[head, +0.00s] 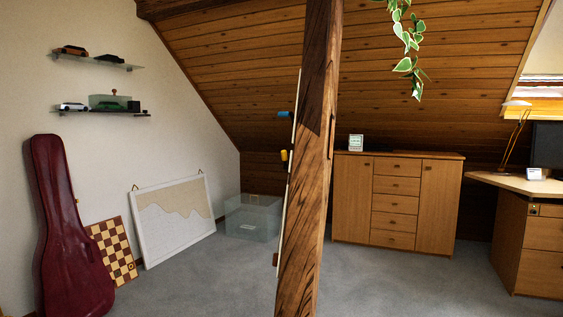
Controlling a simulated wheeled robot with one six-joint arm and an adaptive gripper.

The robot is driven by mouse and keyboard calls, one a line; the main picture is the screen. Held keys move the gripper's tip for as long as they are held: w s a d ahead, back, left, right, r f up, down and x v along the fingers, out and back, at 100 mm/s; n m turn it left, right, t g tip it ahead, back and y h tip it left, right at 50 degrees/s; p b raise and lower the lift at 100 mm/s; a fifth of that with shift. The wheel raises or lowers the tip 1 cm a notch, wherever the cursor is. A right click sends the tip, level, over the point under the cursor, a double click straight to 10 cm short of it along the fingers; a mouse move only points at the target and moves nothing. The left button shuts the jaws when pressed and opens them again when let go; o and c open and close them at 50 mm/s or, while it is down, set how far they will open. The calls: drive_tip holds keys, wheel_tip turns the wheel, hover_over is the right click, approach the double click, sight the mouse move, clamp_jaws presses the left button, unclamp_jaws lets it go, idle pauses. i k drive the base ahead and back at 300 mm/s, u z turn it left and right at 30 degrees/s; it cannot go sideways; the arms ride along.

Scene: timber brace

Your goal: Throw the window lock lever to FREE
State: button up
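A skylight window (541,95) with a light wooden frame is cut off by the right edge of the head view, above the desk. I cannot make out a lock lever or a FREE marking on it. A dark timber post (308,165) stands close in the middle. A thin pale strip (291,180) runs along its left side, with a blue piece (284,114), a yellow piece (284,155) and a small reddish-brown piece (275,259) sticking out to the left. What these pieces are, I cannot tell. My gripper is not in view.
A wooden cabinet (393,205) stands behind the post, and a desk (520,183) with a lamp (516,125) is at right. A clear box (252,217), framed board (176,220), chessboard (112,252) and red instrument case (68,230) line the left wall. Grey carpet (215,280) is open between.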

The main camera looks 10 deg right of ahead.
sight(284, 157)
drive_tip(key=u, duration=0.65)
drive_tip(key=i, duration=0.85)
drive_tip(key=u, duration=0.65)
drive_tip(key=i, duration=1)
drive_tip(key=z, duration=0.7)
drive_tip(key=i, duration=0.75)
drive_tip(key=z, duration=0.55)
